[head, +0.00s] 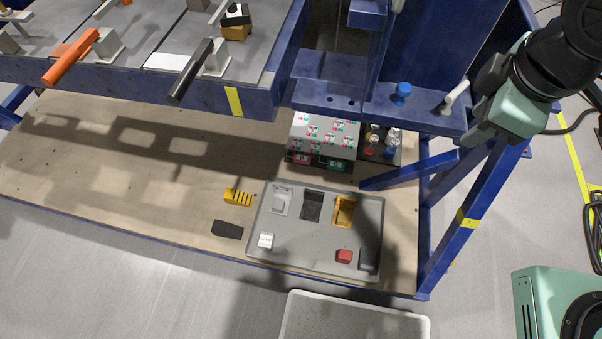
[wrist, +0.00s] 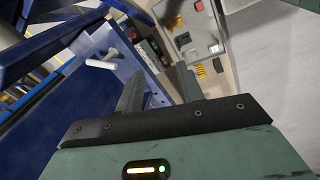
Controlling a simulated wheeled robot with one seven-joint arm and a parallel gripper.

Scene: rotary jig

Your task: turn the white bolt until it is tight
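The white bolt (head: 456,93) stands up from the blue ledge (head: 428,121) near its right end. In the wrist view the white bolt (wrist: 101,63) shows to the left of both fingers, and its lower end is hard to make out. My gripper (head: 480,108) is just right of the bolt in the head view. In the wrist view the fingers of my gripper (wrist: 158,88) are apart with nothing held between them. The bolt appears outside the gap between the fingers.
A blue bolt (head: 402,92) stands on the same ledge to the left. A blue upright (head: 372,52) rises behind it. Below are a grey tray (head: 315,238) with small parts and a white box (head: 322,134) on the wooden shelf (head: 130,200).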

